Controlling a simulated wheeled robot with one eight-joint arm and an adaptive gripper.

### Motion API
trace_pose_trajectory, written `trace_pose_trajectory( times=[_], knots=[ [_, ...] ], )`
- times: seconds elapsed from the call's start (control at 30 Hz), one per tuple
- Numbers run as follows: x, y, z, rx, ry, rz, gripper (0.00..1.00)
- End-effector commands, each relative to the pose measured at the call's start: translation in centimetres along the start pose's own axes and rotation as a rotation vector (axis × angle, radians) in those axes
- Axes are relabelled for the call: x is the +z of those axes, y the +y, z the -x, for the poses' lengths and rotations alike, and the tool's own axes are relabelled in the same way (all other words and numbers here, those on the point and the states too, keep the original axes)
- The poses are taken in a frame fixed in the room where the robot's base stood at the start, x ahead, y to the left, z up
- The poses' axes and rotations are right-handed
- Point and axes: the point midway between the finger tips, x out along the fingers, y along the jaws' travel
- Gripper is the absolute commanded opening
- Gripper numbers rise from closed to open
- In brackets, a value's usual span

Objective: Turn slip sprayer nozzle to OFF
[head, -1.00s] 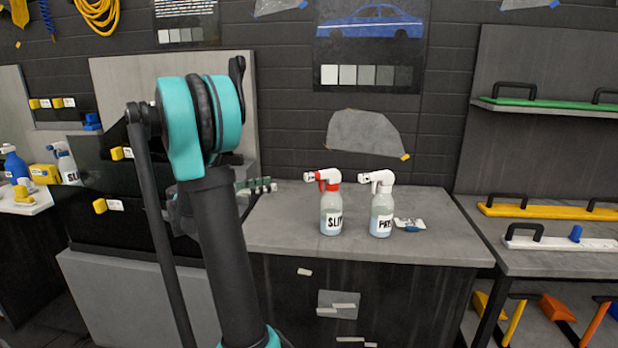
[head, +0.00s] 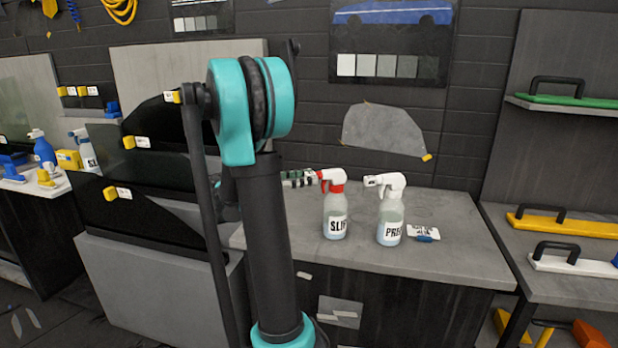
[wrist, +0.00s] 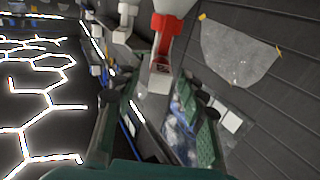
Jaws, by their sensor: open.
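The slip sprayer (head: 337,222) stands upright on the grey bench. It has a clear bottle, a label partly reading SLIP, a red collar and a white head pointing left. In the wrist view its red part (wrist: 163,40) is at the top centre, ahead of my gripper. My gripper (wrist: 155,98) is open, its two dark fingertips apart with nothing held between them. The sprayer's nozzle end appears near the gap, but I cannot tell whether they touch or read its setting.
The similar all-white prep sprayer (head: 390,220) stands close to the right of the slip sprayer. Dark window panes (head: 150,150) with yellow tabs stand left of my arm. The bench's front right is clear.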

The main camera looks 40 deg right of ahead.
Motion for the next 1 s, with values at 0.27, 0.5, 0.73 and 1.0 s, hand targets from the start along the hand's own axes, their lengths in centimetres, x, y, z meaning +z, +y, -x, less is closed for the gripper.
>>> trace_pose_trajectory(
  times=[0.27, 0.5, 0.73, 1.0],
  knots=[
    [0.00, -0.01, -0.01, 0.000, 0.000, 0.000, 0.14],
    [0.00, -0.01, -0.01, 0.000, 0.000, 0.000, 0.00],
    [-0.01, -0.02, -0.01, 0.000, 0.000, 0.032, 0.00],
    [-0.01, -0.05, -0.03, 0.000, 0.000, 0.184, 0.00]
  ],
)
